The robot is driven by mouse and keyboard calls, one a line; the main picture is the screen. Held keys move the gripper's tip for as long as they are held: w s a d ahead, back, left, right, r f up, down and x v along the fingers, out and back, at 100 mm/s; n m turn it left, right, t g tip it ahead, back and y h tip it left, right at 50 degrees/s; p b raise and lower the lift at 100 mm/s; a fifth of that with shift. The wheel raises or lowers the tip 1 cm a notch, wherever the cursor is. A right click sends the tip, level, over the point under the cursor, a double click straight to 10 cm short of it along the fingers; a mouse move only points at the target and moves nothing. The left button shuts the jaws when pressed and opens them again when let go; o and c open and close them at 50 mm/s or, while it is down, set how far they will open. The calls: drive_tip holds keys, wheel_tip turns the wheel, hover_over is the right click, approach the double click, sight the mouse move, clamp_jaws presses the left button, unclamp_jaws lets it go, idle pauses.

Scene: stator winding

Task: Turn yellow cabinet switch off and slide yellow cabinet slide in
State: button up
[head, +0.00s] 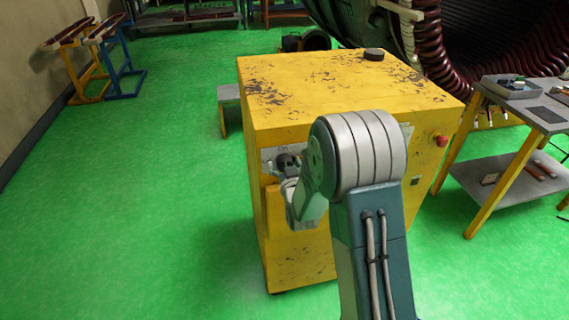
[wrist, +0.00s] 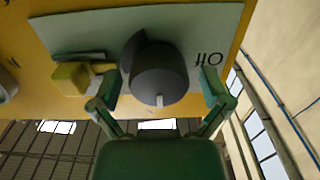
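The yellow cabinet (head: 300,90) stands in the middle of the head view. On its front is a pale plate marked "On", mostly behind my arm. In the wrist view the plate (wrist: 215,30) shows a dark round switch knob (wrist: 158,70) with a white mark at its lower edge. An upside-down "Off" label is to its right. Left of the knob is a dark slot with a small yellow block (wrist: 70,78), which looks like the slide. My gripper (wrist: 160,92) is open, its fingers apart on either side of the knob. Whether either finger touches it is unclear.
A red button (head: 441,141) sticks out at the cabinet's right front. A grey-topped table (head: 530,105) with a tray stands to the right. A large stator (head: 480,50) is behind. The green floor (head: 150,200) on the left is clear.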

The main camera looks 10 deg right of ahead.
drive_tip(key=c, duration=0.8)
drive_tip(key=shift+n, duration=0.5)
drive_tip(key=n, duration=0.3)
drive_tip(key=shift+a+n, duration=0.1)
drive_tip(key=shift+n, duration=0.3)
drive_tip(key=n, duration=0.4)
drive_tip(key=shift+n, duration=0.3)
drive_tip(key=n, duration=0.4)
drive_tip(key=shift+a, duration=0.1)
drive_tip(key=shift+f+n, duration=0.15)
drive_tip(key=shift+n, duration=2.05)
